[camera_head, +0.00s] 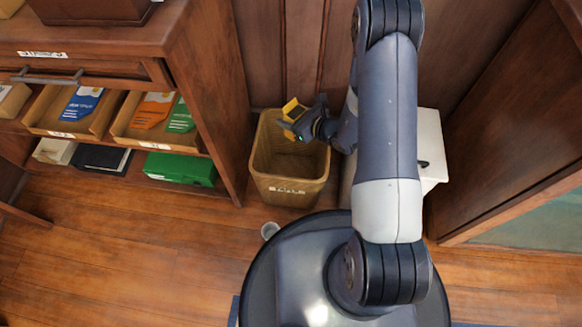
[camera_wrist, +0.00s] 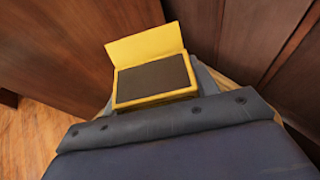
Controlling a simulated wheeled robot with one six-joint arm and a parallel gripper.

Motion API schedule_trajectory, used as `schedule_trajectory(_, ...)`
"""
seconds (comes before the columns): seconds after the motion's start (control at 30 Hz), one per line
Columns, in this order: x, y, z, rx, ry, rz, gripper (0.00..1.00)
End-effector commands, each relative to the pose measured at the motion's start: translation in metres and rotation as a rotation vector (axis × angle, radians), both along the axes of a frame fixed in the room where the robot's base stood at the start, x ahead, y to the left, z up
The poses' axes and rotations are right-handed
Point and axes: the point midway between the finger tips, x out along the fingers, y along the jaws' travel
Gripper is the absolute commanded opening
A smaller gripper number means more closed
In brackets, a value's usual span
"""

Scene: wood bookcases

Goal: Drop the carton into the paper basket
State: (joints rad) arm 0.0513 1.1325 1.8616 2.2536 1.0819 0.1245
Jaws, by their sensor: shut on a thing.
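The carton (camera_head: 292,108) is a small yellow box with a raised flap. In the wrist view the carton (camera_wrist: 150,50) shows a dark brown panel or opening below the flap; I cannot tell which. My gripper (camera_head: 298,123) is shut on the carton and holds it over the back part of the paper basket. The paper basket (camera_head: 290,190) is tan, woven-looking and open at the top, with a label on its front. It stands on the floor against the wood panelling, and the part of its inside that shows looks empty. The fingertips are largely hidden.
A wood bookcase (camera_head: 215,90) stands just left of the basket, with trays of cartons and a green box (camera_head: 180,169). A white cabinet (camera_head: 430,140) is at the right, partly behind my arm.

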Motion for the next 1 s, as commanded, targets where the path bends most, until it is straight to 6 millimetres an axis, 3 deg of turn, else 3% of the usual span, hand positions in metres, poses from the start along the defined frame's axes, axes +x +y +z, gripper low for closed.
schedule_trajectory(0.03,0.0,0.0,-0.01,-0.001,0.001,0.0,0.34)
schedule_trajectory(0.17,0.0,0.0,-0.02,-0.001,0.001,0.0,0.34)
schedule_trajectory(0.47,0.0,0.0,-0.021,0.0,0.0,-0.001,0.34)
schedule_trajectory(0.5,0.0,0.0,-0.021,0.0,0.0,-0.001,0.58)
schedule_trajectory(0.8,0.0,0.0,-0.021,0.0,0.0,-0.001,0.81)
schedule_trajectory(1.0,0.0,0.0,-0.021,0.0,0.0,-0.001,0.81)
